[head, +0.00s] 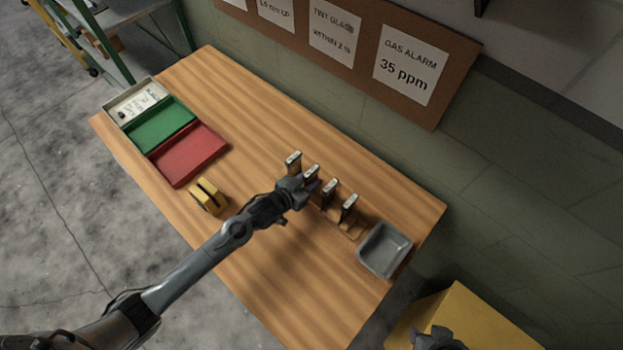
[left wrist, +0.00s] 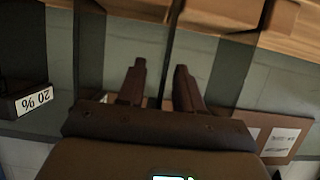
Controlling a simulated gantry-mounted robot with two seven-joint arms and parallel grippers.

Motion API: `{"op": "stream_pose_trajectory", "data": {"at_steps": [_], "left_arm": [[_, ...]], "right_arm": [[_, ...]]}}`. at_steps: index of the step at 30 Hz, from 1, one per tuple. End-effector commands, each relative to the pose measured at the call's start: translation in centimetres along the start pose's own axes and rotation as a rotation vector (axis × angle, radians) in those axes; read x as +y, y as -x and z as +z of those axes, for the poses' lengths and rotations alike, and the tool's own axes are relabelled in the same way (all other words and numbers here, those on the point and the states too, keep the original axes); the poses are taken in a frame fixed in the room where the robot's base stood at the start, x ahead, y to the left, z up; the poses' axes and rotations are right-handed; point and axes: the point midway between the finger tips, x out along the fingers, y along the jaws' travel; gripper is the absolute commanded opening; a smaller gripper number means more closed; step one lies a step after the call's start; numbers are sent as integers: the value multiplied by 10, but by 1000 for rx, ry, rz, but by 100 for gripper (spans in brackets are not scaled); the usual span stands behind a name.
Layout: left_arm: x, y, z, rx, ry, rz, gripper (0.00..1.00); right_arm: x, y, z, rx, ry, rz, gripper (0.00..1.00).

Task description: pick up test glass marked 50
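Several upright test glasses stand in a row in a wooden rack (head: 352,228) on the table, including a left-end glass (head: 293,161), a middle glass (head: 329,192) and a right-end glass (head: 349,206). Their labels are too small to read in the head view. My left gripper (head: 308,187) is at the row, partly covering the glasses near its left end. In the left wrist view its two fingers (left wrist: 159,85) are apart, with a thin dark upright strip between them. A glass marked 20 % (left wrist: 30,102) shows upside down at left. I cannot make out a 50 mark.
A grey tray (head: 385,250) stands right of the rack. A yellow block with a slot (head: 208,196) and a red tray (head: 188,154), green tray (head: 161,124) and white tray (head: 134,101) lie to the left. A dark part of my right arm shows at the bottom edge.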

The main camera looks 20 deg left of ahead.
Motion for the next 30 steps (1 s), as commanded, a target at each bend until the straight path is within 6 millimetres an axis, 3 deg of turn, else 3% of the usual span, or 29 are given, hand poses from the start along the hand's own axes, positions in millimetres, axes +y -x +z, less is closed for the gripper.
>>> {"op": "stream_pose_trajectory", "data": {"at_steps": [3,11,18,30], "left_arm": [[0,-9,0,0,0,0,35],[0,-10,0,-1,0,0,35],[0,-10,0,-1,0,0,0],[0,-10,-2,0,0,0,0]], "right_arm": [[0,-2,0,1,0,0,43],[-1,-1,0,1,-3,-3,43],[-2,-1,0,3,-8,-7,43],[-2,-1,0,3,-9,-7,43]]}}
